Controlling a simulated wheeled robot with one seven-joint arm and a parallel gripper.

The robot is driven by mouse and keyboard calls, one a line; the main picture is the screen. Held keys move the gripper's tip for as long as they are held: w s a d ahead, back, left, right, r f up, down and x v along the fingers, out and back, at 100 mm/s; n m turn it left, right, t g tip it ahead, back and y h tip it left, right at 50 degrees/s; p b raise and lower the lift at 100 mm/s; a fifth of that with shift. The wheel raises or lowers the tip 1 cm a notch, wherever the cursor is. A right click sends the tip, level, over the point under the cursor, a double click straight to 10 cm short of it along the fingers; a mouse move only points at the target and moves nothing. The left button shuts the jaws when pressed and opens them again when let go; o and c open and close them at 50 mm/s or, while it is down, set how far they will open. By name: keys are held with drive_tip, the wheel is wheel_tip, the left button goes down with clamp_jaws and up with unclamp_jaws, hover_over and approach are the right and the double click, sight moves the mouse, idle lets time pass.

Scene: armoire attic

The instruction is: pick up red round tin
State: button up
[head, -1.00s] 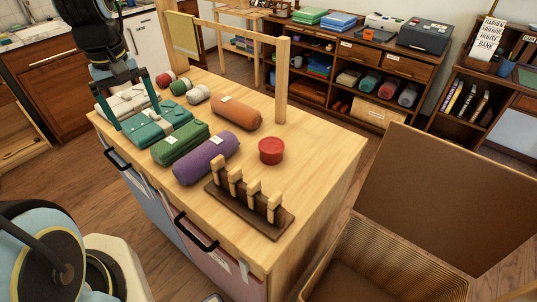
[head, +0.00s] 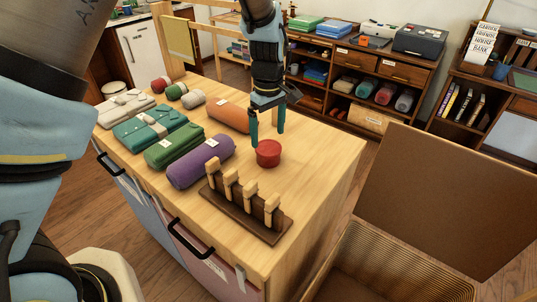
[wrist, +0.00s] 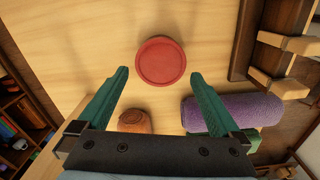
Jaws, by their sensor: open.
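The red round tin (head: 268,154) stands upright on the wooden cabinet top, right of the purple roll and behind the peg rack. My gripper (head: 267,136) is just behind and above the tin in the head view, fingers pointing down. In the wrist view the tin (wrist: 161,61) lies ahead of the two teal fingertips, centred across the gap between them (wrist: 159,74). The fingers are spread wide with nothing between them. I cannot tell the exact height of the fingertips above the top.
A purple roll (head: 201,161), an orange roll (head: 228,117) and a dark peg rack (head: 248,213) surround the tin. Green and teal bundles lie farther left. Bare wood (head: 325,160) is to the tin's right. An open box (head: 400,262) stands beyond the right edge.

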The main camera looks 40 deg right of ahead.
sight(268, 147)
drive_tip(key=shift+f+p, duration=0.7)
drive_tip(key=shift+f, duration=2.6)
drive_tip(key=c, duration=1)
